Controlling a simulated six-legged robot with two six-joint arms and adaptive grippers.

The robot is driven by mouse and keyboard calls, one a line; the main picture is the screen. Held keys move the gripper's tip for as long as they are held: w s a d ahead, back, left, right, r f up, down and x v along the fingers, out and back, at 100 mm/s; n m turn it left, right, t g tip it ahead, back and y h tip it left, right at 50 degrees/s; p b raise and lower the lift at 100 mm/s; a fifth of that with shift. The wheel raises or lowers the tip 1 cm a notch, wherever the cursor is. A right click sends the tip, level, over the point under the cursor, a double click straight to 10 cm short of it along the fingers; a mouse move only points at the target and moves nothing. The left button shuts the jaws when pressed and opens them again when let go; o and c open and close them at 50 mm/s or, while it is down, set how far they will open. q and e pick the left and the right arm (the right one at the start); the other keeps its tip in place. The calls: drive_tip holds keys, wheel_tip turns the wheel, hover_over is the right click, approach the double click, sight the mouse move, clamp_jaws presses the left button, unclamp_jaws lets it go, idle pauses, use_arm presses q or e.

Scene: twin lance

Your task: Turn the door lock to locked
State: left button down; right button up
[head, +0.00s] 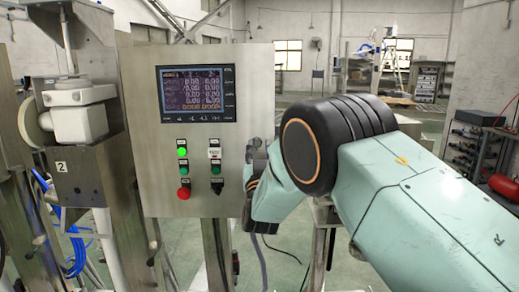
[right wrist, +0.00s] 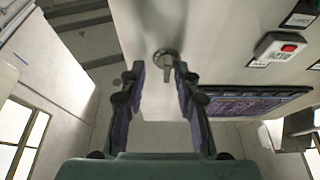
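A metal door lock with a key-like handle (right wrist: 167,56) sits on a pale cabinet face in the right wrist view. My right gripper (right wrist: 160,72) is open, its two fingers on either side of the lock's handle in that view. I cannot tell whether they touch it. In the head view my right arm comes in from the right, and its gripper (head: 251,165) is at the right edge of the steel control cabinet (head: 215,135), mostly hidden by my arm. The lock is hidden in the head view. My left gripper is not in view.
The cabinet front carries a screen (head: 203,94), a lit green button (head: 182,151) and a red button (head: 184,193). A steel machine stands left of the cabinet.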

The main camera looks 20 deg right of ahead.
drive_tip(key=shift+w+a+r, duration=0.1)
drive_tip(key=shift+a, duration=0.5)
drive_tip(key=shift+c, duration=1.6)
drive_tip(key=shift+d, duration=0.45)
clamp_jaws()
drive_tip(key=shift+a, duration=0.3)
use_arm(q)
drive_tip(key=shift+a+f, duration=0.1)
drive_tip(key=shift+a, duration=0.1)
use_arm(e)
drive_tip(key=shift+d, duration=0.1)
drive_tip(key=shift+d, duration=0.1)
